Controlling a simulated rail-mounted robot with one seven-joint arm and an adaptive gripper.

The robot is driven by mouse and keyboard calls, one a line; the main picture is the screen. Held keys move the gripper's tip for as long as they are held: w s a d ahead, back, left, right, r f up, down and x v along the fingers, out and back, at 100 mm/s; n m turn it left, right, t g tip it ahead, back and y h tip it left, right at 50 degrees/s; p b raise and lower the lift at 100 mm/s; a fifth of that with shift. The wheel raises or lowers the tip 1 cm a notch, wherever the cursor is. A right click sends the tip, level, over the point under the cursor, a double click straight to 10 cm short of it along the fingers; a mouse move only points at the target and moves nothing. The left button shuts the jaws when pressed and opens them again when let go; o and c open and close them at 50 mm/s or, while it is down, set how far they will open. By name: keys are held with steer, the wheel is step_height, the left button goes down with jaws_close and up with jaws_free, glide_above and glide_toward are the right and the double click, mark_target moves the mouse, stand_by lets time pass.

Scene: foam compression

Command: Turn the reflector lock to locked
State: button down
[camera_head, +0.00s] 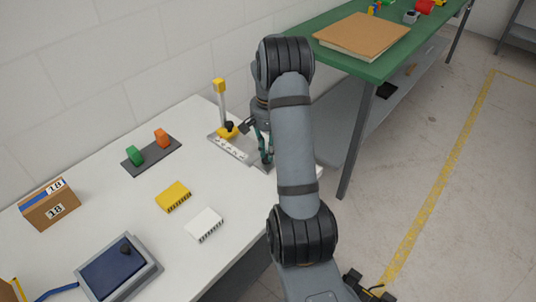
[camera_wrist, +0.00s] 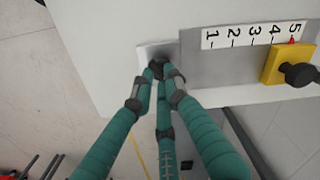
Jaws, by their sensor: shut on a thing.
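The grey metal rail plate (camera_head: 253,159) lies at the table's right end; it also shows in the wrist view (camera_wrist: 205,69). My gripper (camera_head: 266,161) reaches down over the plate's near end. In the wrist view my gripper's teal fingers (camera_wrist: 158,74) are closed together around a small dark knob (camera_wrist: 156,66), mostly hidden between the fingertips. I take this knob for the reflector lock; its turn position and any marks cannot be read. A yellow slider (camera_wrist: 274,64) with a black knob (camera_wrist: 299,74) sits at the 5 end of the scale, apart from my fingers.
A white scale strip (camera_wrist: 252,35) numbered 1 to 5 runs along the plate. A grey strip with green and orange blocks (camera_head: 150,152), a yellow block (camera_head: 173,196) and a white block (camera_head: 204,224) lie left and nearer.

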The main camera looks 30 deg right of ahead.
steer(key=m+b, duration=0.1)
steer(key=m, duration=0.2)
steer(key=shift+s+f+m+b, duration=0.1)
steer(key=shift+f+m+b, duration=0.05)
steer(key=shift+m+b, duration=0.2)
steer(key=shift+a+m+b, duration=0.1)
steer(key=shift+m+b, duration=0.7)
steer(key=shift+m, duration=0.95)
steer(key=c, duration=1.7)
jaws_free()
steer(key=shift+r, duration=0.2)
step_height(320, 180, up, 12)
